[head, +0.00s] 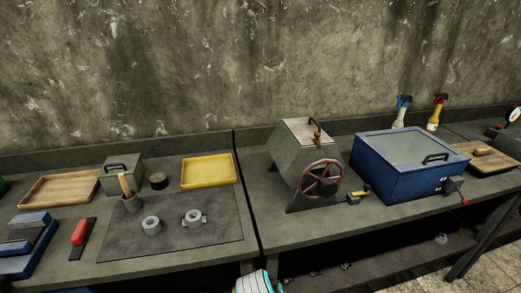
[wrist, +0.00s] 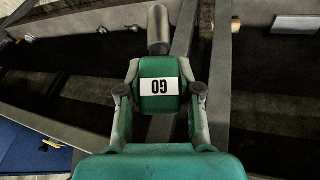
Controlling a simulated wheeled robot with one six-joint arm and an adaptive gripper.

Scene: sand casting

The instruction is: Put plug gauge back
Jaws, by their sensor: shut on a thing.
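The plug gauge (wrist: 159,68) shows in the wrist view. It has a green handle with a white "GO" label, upside down in the picture, and a grey metal cylinder end pointing to the top of the picture. My gripper (wrist: 159,92) is shut on its green handle, one finger on each side. The gauge is not visible in the head view, where only a white and cyan part of my arm shows at the bottom edge. No place marked for the gauge can be made out.
On the left bench are a wooden tray (head: 61,188), a yellow tray (head: 208,171), a dark mat (head: 185,235) with two grey metal rings, and a red-handled tool (head: 79,233). The right bench holds a grey drum machine (head: 306,160) and a blue box (head: 415,165).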

